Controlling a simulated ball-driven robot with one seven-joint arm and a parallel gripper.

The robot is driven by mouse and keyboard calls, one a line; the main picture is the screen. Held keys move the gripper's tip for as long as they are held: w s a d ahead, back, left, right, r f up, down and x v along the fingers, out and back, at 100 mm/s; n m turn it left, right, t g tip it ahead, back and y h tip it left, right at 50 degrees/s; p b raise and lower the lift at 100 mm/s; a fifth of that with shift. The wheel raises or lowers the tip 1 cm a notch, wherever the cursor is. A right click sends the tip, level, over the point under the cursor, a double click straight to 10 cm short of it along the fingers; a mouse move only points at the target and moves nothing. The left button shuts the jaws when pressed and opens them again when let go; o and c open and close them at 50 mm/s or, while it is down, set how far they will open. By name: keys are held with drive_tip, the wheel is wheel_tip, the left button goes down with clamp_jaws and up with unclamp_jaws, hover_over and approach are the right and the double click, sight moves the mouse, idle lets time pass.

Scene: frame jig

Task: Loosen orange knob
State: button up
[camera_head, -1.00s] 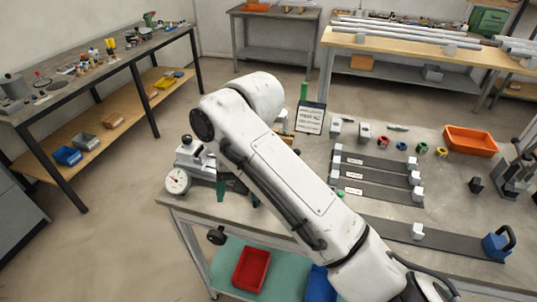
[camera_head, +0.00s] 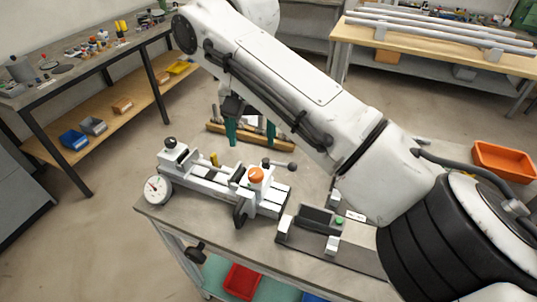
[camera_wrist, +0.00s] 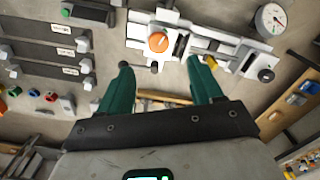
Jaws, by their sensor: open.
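The orange knob (camera_head: 256,175) sits on top of the white and grey frame jig (camera_head: 205,185) at the left front of the workbench. In the wrist view the orange knob (camera_wrist: 158,42) lies beyond the fingertips, near the top middle, on the jig (camera_wrist: 195,42). My gripper (camera_head: 251,138) has green fingers pointing down, above and behind the jig in the head view. In the wrist view my gripper (camera_wrist: 160,75) is open with a wide empty gap. It is apart from the knob. Nothing hides the knob.
A dial gauge (camera_head: 157,190) is at the jig's left end. A black ball-ended lever (camera_head: 280,165) stands close to the knob. A wooden rail (camera_head: 250,138) lies behind the jig.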

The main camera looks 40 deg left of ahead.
sight(256, 172)
drive_tip(key=f, duration=0.7)
drive_tip(key=f+p, duration=0.1)
drive_tip(key=f, duration=0.2)
drive_tip(key=shift+w+f, duration=0.3)
drive_tip(key=c, duration=1.1)
